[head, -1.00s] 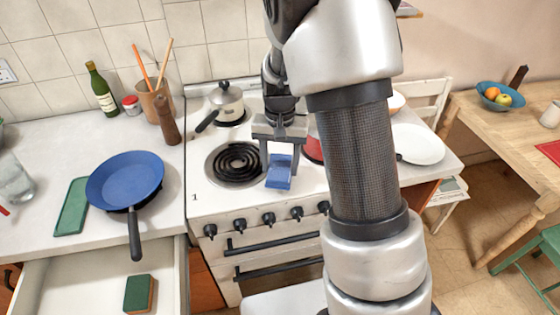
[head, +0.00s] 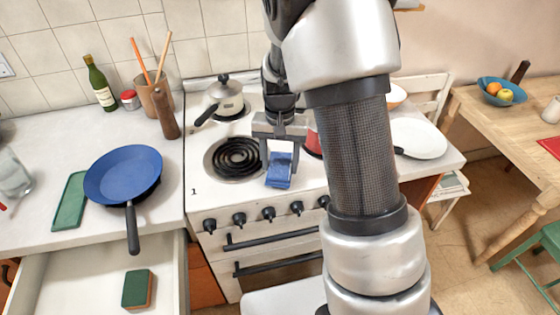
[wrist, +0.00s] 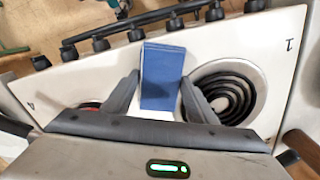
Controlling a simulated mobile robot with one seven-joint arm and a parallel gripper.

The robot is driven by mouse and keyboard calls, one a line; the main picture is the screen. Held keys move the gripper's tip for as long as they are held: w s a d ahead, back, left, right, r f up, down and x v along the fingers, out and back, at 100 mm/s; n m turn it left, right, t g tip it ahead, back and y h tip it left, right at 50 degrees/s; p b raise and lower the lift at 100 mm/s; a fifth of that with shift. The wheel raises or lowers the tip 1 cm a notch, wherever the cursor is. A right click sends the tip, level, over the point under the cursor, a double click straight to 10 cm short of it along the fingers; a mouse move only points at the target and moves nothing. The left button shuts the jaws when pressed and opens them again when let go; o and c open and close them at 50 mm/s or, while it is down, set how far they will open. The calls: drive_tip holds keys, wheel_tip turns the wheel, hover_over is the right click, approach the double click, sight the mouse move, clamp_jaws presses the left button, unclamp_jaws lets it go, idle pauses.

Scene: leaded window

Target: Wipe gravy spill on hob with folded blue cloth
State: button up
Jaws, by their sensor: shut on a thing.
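The folded blue cloth (head: 279,170) is held between the fingers of my gripper (head: 280,150), over the front middle of the white hob (head: 220,190). In the wrist view the cloth (wrist: 161,76) stands out past the fingertips of my gripper (wrist: 160,95), just beside a coil burner (wrist: 228,95). The same front left burner (head: 238,157) shows left of the cloth in the head view. The cloth's lower end is at or close to the hob top; I cannot tell if it touches. I see no gravy spill; my arm and gripper hide part of the hob.
A pot (head: 225,98) sits on the back left burner. A red item (head: 312,141) is partly hidden right of my gripper. Left of the hob, a blue frying pan (head: 124,175) overhangs an open drawer (head: 95,275) holding a sponge (head: 137,289). Knobs (head: 268,214) line the front.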

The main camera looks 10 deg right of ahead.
sight(274, 154)
drive_tip(key=shift+f+b, duration=0.55)
drive_tip(key=shift+f, duration=0.25)
drive_tip(key=shift+w, duration=0.1)
drive_tip(key=shift+w+r+p, duration=0.15)
drive_tip(key=shift+w+p, duration=0.35)
drive_tip(key=shift+w, duration=2.3)
drive_tip(key=shift+w+a, duration=0.15)
drive_tip(key=shift+w, duration=0.75)
drive_tip(key=shift+s+a, duration=0.15)
drive_tip(key=shift+s, duration=1.4)
drive_tip(key=c, duration=0.5)
drive_tip(key=shift+o, duration=0.2)
drive_tip(key=shift+s, duration=1.65)
drive_tip(key=shift+s+d+f+b, duration=0.2)
drive_tip(key=shift+s+d+b, duration=0.1)
drive_tip(key=shift+s, duration=0.35)
